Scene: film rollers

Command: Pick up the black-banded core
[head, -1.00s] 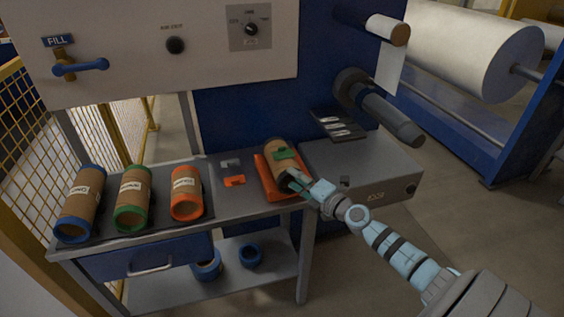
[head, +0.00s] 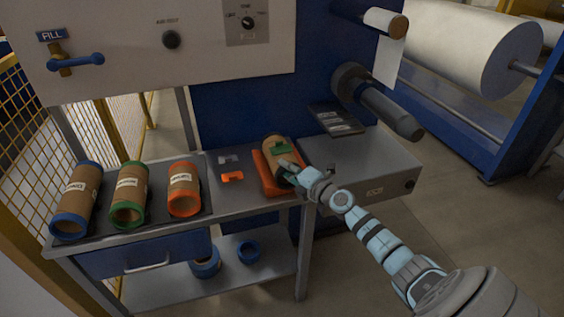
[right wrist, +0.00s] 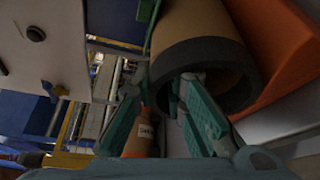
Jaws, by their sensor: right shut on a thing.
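The black-banded core (head: 271,157) is a brown cardboard tube with a green patch on top. It lies tilted in the orange cradle (head: 263,183) on the bench. In the right wrist view its black end band (right wrist: 203,54) faces me, and the cradle (right wrist: 278,45) is beside it. My right gripper (head: 289,168) is at the core's near end. In the right wrist view the gripper (right wrist: 160,82) has one finger inside the bore and the other outside, shut on the tube wall. My left gripper is not in view.
Blue-banded (head: 76,200), green-banded (head: 130,193) and orange-banded (head: 183,187) cores lie on a dark mat at the left. Small grey (head: 229,159) and orange (head: 232,176) pieces lie left of the cradle. A spindle (head: 380,108) juts out at the back right.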

